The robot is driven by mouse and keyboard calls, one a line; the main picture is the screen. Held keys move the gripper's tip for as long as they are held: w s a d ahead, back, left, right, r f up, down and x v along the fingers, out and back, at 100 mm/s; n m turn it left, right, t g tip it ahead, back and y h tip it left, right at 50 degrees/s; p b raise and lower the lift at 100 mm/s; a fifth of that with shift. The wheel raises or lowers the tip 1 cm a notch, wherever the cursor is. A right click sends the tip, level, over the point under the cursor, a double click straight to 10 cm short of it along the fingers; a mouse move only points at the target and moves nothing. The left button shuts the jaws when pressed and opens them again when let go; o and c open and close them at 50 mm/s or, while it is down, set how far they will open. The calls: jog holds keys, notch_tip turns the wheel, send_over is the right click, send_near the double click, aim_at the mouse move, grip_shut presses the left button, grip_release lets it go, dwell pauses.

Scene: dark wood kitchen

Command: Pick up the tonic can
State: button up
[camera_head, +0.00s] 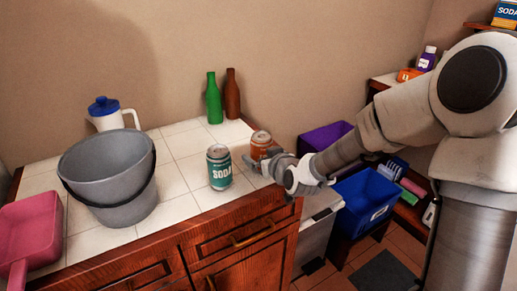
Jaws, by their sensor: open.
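An orange can (260,141) stands upright near the right end of the white tiled counter. Its label is too small to read, so I cannot confirm it is the tonic can. A teal can (219,172) marked SODA stands upright to its left and nearer the front edge. My gripper (262,158) is open, low at the front right side of the orange can. A finger overlaps the can's lower part in the picture; I cannot tell whether they touch.
A grey bucket (108,185), a pink dustpan (32,232) and a white jug with a blue lid (110,114) stand to the left. Green (214,103) and brown (232,97) bottles stand behind the cans. Blue (366,200) and purple (324,137) bins sit right of the counter.

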jog(key=shift+w+a+f, duration=0.15)
jog(key=shift+w, duration=0.2)
jog(key=shift+s, duration=0.1)
jog(key=shift+c, duration=0.3)
jog(key=c, duration=1.2)
jog(key=shift+c, duration=0.8)
